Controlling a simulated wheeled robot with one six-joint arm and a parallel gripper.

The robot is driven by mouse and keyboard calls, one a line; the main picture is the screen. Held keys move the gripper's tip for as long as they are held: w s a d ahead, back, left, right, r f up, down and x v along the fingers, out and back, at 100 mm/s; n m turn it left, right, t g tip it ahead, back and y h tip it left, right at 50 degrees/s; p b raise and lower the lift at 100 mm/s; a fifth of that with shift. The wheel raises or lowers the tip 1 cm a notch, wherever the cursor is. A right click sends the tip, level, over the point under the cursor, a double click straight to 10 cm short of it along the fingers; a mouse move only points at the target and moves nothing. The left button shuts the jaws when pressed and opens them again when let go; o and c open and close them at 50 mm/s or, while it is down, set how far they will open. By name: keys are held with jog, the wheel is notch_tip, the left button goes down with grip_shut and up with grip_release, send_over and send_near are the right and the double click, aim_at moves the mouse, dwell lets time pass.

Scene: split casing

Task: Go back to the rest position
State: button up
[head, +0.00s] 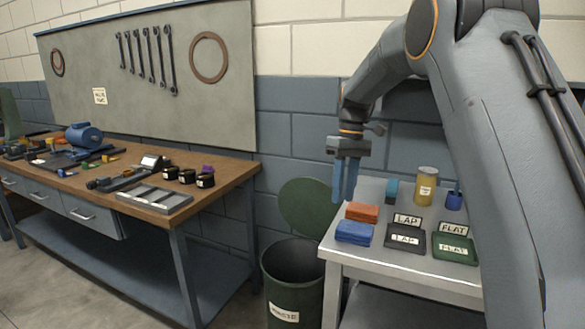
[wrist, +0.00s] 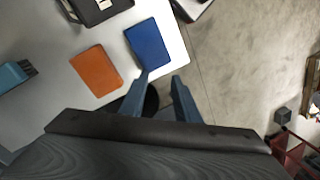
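My gripper (head: 345,192) hangs fingers down in the head view, above and near the left edge of the grey side table (head: 400,270). In the wrist view my gripper (wrist: 160,80) shows two blue fingers spread apart with nothing between them. A blue block (head: 355,232) and an orange block (head: 362,212) lie on the table below and beside the fingers. The blue block (wrist: 149,43) and the orange block (wrist: 96,70) also show in the wrist view, apart from the fingers.
The side table also holds a dark LAP tray (head: 405,239), a green FLAT tray (head: 455,248), a yellowish can (head: 426,186) and a blue cup (head: 454,200). A wooden workbench (head: 225,172) stands further left.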

jog(key=s+d+f+m, duration=0.1)
jog(key=s+f, duration=0.3)
jog(key=s, duration=0.7)
jog(key=s+d+f+m+t+b, duration=0.1)
jog(key=s+d+f+m, duration=0.1)
jog(key=s, duration=0.9)
jog(key=s+d+f+m+t+h, duration=0.1)
jog(key=s+d+f+m, duration=0.1)
jog(key=s+f+m, duration=0.2)
jog(key=s+f, duration=0.3)
jog(key=s, duration=0.4)
jog(key=shift+d, duration=0.2)
